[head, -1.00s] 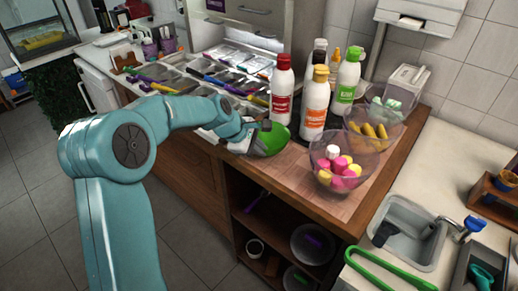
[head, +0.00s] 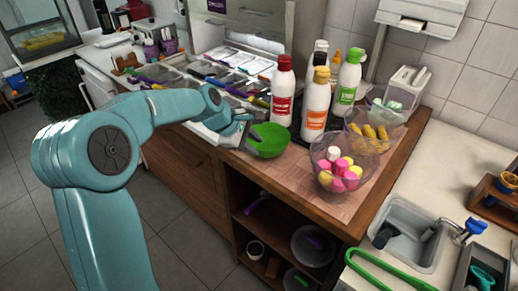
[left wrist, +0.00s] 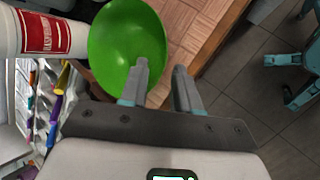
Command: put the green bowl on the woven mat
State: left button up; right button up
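The green bowl (head: 270,140) sits upright and empty on the wooden counter, in front of the sauce bottles. In the left wrist view the green bowl (left wrist: 115,40) is seen from above. My left gripper (head: 246,128) is at the bowl's left side. In the left wrist view my left gripper (left wrist: 160,66) is open, one finger over the bowl's inside and the other beyond its rim; whether they touch it I cannot tell. I cannot make out a woven mat apart from the patterned counter top. My right gripper is not in view.
A red-labelled bottle (head: 283,90), an orange-labelled bottle (head: 316,105) and a green-labelled bottle (head: 348,82) stand behind the bowl. Clear bowls with marshmallows (head: 338,174) and yellow pieces (head: 372,136) stand to the right. The front counter strip (head: 290,178) is clear.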

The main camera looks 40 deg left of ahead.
pick_arm(q)
jog(key=v, duration=0.8)
jog(key=shift+f, duration=0.1)
